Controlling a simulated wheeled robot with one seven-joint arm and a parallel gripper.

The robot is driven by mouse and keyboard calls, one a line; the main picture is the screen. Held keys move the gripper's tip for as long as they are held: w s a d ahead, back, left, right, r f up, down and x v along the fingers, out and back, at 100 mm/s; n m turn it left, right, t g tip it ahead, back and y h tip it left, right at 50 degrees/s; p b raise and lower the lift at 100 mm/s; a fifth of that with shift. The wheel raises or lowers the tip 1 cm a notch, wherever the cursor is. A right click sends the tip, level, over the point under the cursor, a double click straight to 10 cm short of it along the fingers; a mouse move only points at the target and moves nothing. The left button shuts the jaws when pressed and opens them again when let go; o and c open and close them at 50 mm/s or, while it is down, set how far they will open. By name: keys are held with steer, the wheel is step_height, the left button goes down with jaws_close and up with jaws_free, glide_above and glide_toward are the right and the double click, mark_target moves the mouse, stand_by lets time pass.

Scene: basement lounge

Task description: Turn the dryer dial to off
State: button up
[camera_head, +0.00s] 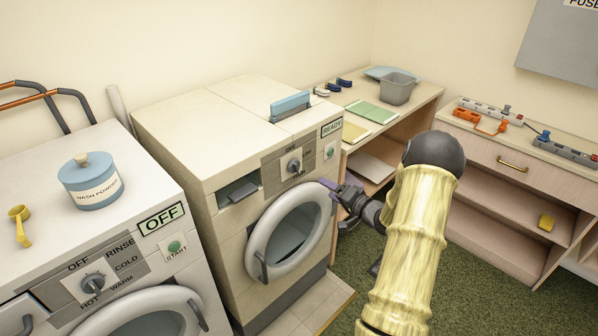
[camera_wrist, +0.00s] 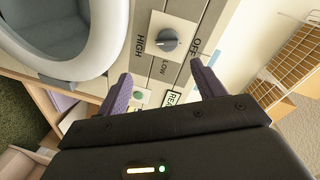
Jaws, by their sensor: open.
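The dryer (camera_head: 222,172) is the cream machine in the middle of the head view, with a "READY" display. Its dial (camera_head: 294,166) is a dark round knob on a light plate. The wrist view shows the dial (camera_wrist: 167,39) with the labels HIGH, LOW and OFF around it; its exact pointing direction is too small to tell. My gripper (camera_head: 337,204) is at the dryer's front right, to the right of and below the dial. In the wrist view my gripper (camera_wrist: 161,70) is open and empty. Its purple fingers are apart, and the dial lies beyond their tips, not touched.
The round dryer door (camera_head: 290,237) is shut below the dial. A washer (camera_head: 40,190) with wash powder (camera_head: 91,182) stands at left. A shelf unit with a grey bin (camera_head: 398,88) is behind my arm. Green carpet (camera_head: 352,275) lies right of the dryer.

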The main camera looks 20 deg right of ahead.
mark_target(298, 169)
steer(key=shift+s+d+f+m+t+y, duration=0.25)
steer(key=shift+s+d+m+t+y, duration=0.15)
steer(key=shift+s+d+t+y, duration=0.45)
steer(key=shift+a, duration=0.1)
steer(key=p+x, duration=0.1)
steer(key=x, duration=0.4)
steer(key=p+x, duration=0.1)
steer(key=x, duration=0.5)
steer(key=p+x, duration=0.1)
steer(key=x, duration=0.5)
steer(key=shift+w+f, duration=0.15)
steer(key=shift+f, duration=0.2)
steer(key=c, duration=1)
